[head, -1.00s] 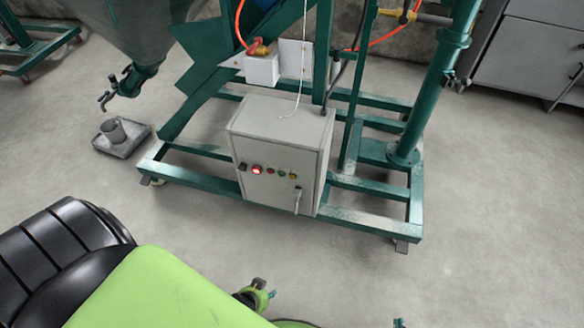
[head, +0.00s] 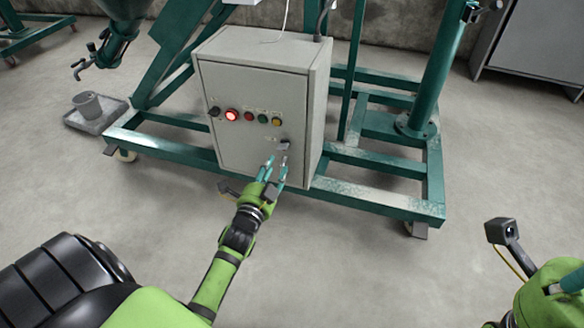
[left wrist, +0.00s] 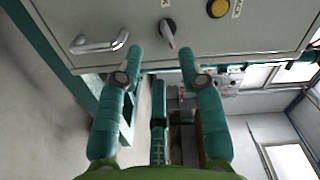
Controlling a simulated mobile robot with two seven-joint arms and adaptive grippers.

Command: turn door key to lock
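The door key (head: 283,143) is a small dark and silver piece on the lower right front of the grey control cabinet (head: 235,155). In the left wrist view the key (left wrist: 168,33) points out from the door between the tips of my left gripper (left wrist: 161,52). The fingers are spread and do not appear to touch it. In the head view my left gripper (head: 275,165) is just below the key, in front of the door. My right gripper (head: 572,280) shows only partly at the lower right edge; its fingers cannot be made out well.
A silver door handle (left wrist: 97,43) is beside the key. A lit red button (head: 231,115) and a yellow button (head: 276,121) are above it. The green steel frame (head: 380,203) surrounds the cabinet base. Floor in front is clear.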

